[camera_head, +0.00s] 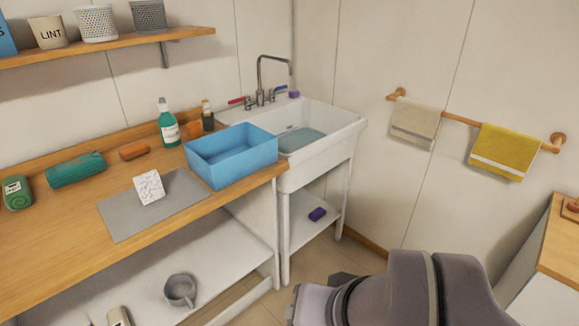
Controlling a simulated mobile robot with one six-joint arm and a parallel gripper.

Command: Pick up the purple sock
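A small purple item (317,214), dark and folded or bundled, lies on the white lower shelf under the sink, near its right side. It is too small to tell surely that it is a sock. A second, smaller purple item (294,94) sits on the sink's back ledge, right of the tap. My grey arm links fill the bottom right of the view, below and in front of the sink. My gripper itself does not show.
The white sink (340,130) stands right of the wooden counter (60,235). A blue bin (235,160), a green bottle (168,125) and rolled towels are on the counter. A grey mug (180,290) stands below. Two towels hang on the right wall; a cabinet (560,250) stands far right.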

